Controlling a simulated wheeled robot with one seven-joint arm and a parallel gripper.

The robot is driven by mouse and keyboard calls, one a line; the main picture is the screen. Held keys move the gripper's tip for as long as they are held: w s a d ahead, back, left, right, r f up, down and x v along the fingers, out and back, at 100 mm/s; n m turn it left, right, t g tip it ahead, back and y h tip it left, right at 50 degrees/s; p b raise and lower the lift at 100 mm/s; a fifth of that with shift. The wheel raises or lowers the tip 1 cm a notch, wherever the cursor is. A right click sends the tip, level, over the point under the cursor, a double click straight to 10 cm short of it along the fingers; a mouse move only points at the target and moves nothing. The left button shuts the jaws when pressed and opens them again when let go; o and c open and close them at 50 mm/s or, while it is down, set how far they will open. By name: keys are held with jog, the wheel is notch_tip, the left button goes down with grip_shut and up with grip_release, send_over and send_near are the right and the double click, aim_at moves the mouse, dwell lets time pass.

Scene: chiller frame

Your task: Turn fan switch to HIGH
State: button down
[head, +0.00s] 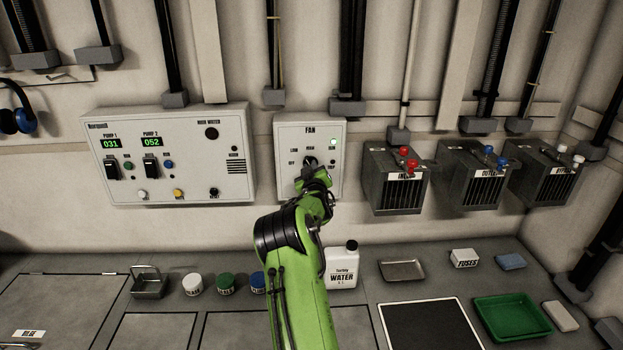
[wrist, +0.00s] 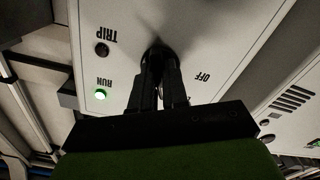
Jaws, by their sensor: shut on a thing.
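The fan panel (head: 285,181) is a pale box on the wall, marked FAN, with labels around its dark rotary switch (head: 309,161). The OFF label is at the switch's left in the head view. My gripper (head: 312,170) is at the panel front and covers the lower part of the switch. In the wrist view, the panel appears upside down and my gripper (wrist: 158,62) is shut on the dark switch knob (wrist: 157,49). The knob's pointer is hidden, so its setting cannot be told. The RUN lamp (wrist: 100,94) glows green; the TRIP lamp (wrist: 101,49) is dark.
A pump panel (head: 178,185) with displays is left of the fan panel. Grey valve boxes (head: 395,190) are to its right. Below, the bench holds a white water jug (head: 342,268), small jars, trays and a green tray (head: 485,303).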

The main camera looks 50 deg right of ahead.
jog(key=shift+m+b, duration=2.7)
jog(key=c, duration=1.1)
grip_release()
jog(key=shift+c, duration=0.2)
jog(key=b+v, duration=0.2)
jog(key=v, duration=1.4)
